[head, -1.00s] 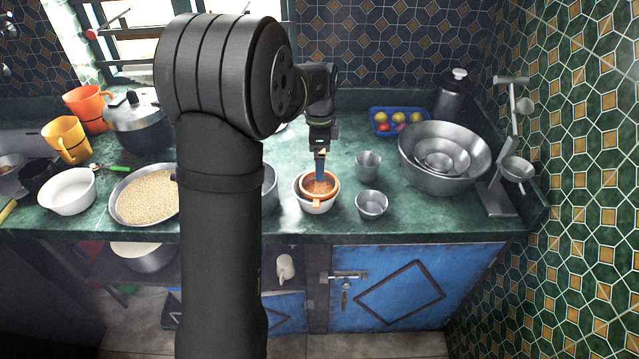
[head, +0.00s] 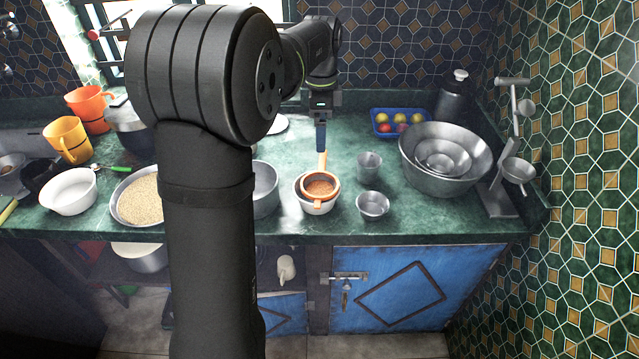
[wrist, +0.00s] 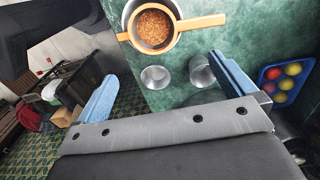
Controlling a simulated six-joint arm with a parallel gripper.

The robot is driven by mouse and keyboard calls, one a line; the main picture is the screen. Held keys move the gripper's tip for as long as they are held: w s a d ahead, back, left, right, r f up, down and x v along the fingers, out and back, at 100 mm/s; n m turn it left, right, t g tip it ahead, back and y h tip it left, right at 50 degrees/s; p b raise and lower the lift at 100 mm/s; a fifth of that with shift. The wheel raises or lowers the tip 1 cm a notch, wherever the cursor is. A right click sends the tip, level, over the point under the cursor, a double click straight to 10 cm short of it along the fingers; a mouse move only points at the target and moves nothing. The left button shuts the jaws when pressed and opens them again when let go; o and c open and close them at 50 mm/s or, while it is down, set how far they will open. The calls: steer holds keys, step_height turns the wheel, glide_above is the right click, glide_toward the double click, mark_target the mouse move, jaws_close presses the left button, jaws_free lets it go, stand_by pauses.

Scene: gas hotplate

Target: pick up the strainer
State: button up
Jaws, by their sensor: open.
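Two small metal cups (head: 368,165) (head: 372,205) stand right of the strainer. A blue fruit tray (head: 375,133) is behind, and large nested metal bowls (head: 415,165) are farther right. A metal pot (head: 265,190) stands close on the left, partly hidden by my arm.

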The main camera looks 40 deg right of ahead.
steer(key=shift+r, duration=0.35)
steer(key=c, duration=1.2)
